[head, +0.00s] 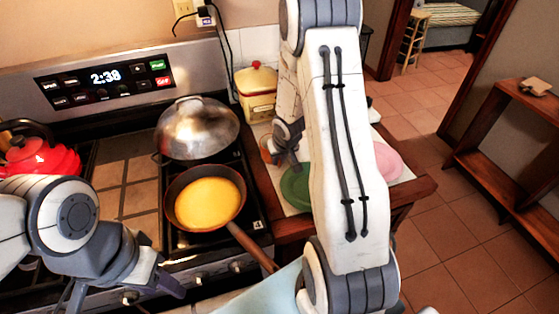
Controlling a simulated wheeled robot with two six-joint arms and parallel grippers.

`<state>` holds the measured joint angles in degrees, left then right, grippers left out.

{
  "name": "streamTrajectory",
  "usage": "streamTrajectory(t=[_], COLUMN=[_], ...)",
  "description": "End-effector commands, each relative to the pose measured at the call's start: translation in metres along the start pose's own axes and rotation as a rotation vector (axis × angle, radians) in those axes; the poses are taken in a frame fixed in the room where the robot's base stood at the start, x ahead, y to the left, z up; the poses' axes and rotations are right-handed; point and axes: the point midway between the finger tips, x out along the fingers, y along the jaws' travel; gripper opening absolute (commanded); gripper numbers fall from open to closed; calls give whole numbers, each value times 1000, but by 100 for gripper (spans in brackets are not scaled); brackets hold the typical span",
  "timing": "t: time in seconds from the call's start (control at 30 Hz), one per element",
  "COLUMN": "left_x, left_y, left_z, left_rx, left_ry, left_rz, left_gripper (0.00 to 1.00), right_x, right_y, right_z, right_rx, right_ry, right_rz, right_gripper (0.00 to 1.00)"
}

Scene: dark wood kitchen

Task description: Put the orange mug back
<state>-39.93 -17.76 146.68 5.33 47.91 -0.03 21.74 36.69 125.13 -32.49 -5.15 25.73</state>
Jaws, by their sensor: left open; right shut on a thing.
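The orange mug (266,149) shows only as a small orange-brown part beside the fingers of my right gripper (281,146), over or on the small counter right of the stove. The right gripper is shut on it. The gripper and my arm hide most of the mug, and I cannot tell whether it touches the counter. My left gripper (124,291) is open and empty at the lower left, in front of the stove; its lower part is near the picture's edge.
A green plate (294,188) and pink plate (387,161) lie on the counter (415,188). A yellow canister (257,95) stands behind. The stove holds a pan (180,222) with yellow contents, a domed pot (197,128) and a red kettle (42,157). The pan's handle points toward me.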

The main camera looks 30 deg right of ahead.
Motion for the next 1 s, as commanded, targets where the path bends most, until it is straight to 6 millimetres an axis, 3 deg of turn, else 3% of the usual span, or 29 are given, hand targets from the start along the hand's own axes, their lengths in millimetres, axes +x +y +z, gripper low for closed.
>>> streamTrajectory(t=[0.1, 0.2, 0.6, 0.77, 1.0], left_x=[4, 2, -3, -20, -54], left_y=[0, 0, 0, 2, 4], left_z=[0, 0, 0, -1, -3], left_rx=[0, 0, 0, 0, -2], left_ry=[0, 0, 0, 0, 0], left_rz=[0, 0, 0, 0, 0], left_gripper=[50, 50, 50, 50, 50], right_x=[4, 2, -3, -31, -86], right_y=[0, 0, 0, 0, 0], right_z=[1, 1, -1, -3, -4], right_rx=[0, 0, -1, -1, -1], right_ry=[1, 0, 0, 2, 1], right_rz=[0, 0, 0, 0, 0], right_gripper=[0, 44, 44, 44, 44])
